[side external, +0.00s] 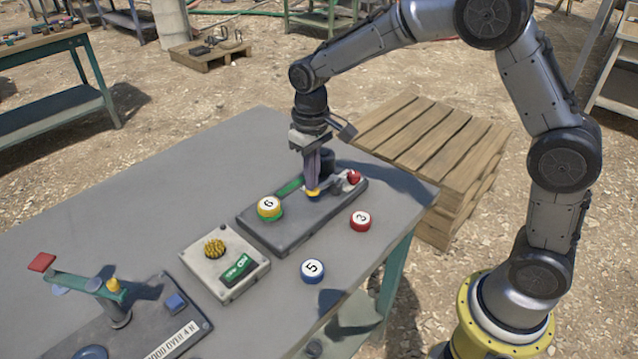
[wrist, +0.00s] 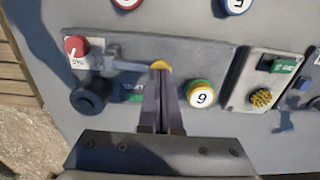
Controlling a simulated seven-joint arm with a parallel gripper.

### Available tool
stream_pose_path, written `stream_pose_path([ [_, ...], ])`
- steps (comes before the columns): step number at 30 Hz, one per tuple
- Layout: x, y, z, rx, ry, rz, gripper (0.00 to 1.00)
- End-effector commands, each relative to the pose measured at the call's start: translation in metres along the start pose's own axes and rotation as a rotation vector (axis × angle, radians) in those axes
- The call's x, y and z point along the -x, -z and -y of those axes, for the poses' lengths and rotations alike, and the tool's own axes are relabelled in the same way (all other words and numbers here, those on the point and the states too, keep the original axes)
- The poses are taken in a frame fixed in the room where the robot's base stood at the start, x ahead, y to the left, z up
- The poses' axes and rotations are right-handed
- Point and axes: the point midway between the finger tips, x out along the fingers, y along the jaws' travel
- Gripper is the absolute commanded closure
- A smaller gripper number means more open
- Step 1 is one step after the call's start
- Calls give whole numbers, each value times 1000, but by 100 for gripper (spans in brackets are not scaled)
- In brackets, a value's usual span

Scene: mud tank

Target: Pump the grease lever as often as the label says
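The grease lever is a thin grey arm (wrist: 125,64) on the dark base plate (side external: 262,234), with a yellow end (wrist: 160,64). In the side view the yellow end (side external: 313,192) shows right under my fingertips. My gripper (side external: 313,183) points down with its fingers together, and the tips (wrist: 160,74) are at the yellow end. They look to be on top of it; whether they touch is hidden. A round white tag (side external: 268,206) with a yellow and green rim sits on the same plate; it reads 6 from the side and 9 in the wrist view.
A red knob (wrist: 76,46) and a black cylinder (wrist: 90,97) flank the lever's root. Loose discs marked 3 (side external: 361,219) and 5 (side external: 313,269) lie in front. A switch box (side external: 225,262) and a plate with a flagged lever (side external: 80,281) stand left. The table's back left is clear.

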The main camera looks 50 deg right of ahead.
Motion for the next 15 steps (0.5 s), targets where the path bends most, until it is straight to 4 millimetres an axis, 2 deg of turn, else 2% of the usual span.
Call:
stream_pose_path([
  [15,-20,-1,0,0,-1,4,100],
])
